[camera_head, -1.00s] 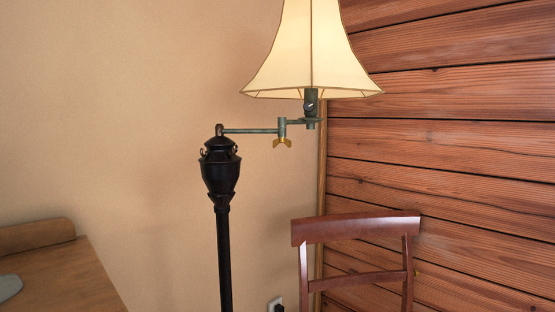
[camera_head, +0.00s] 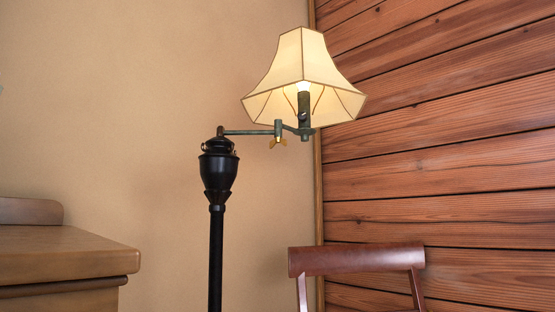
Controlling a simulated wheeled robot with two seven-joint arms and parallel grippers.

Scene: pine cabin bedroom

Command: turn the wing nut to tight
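A brass wing nut (camera_head: 278,143) sits under the joint of the swing arm (camera_head: 250,132) on a black floor lamp (camera_head: 218,170). It is small here, and I cannot tell how tight it is. The swing arm is green and reaches right from the lamp's top to the socket. A lit cream lampshade (camera_head: 305,75) stands above the socket, with the bulb glowing inside it. Neither of my grippers is in view.
A wooden desk or dresser (camera_head: 70,262) stands at the lower left. A reddish wooden chair (camera_head: 355,260) stands at the lower right, near the plank wall (camera_head: 440,150). The beige wall (camera_head: 110,110) behind the lamp is bare.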

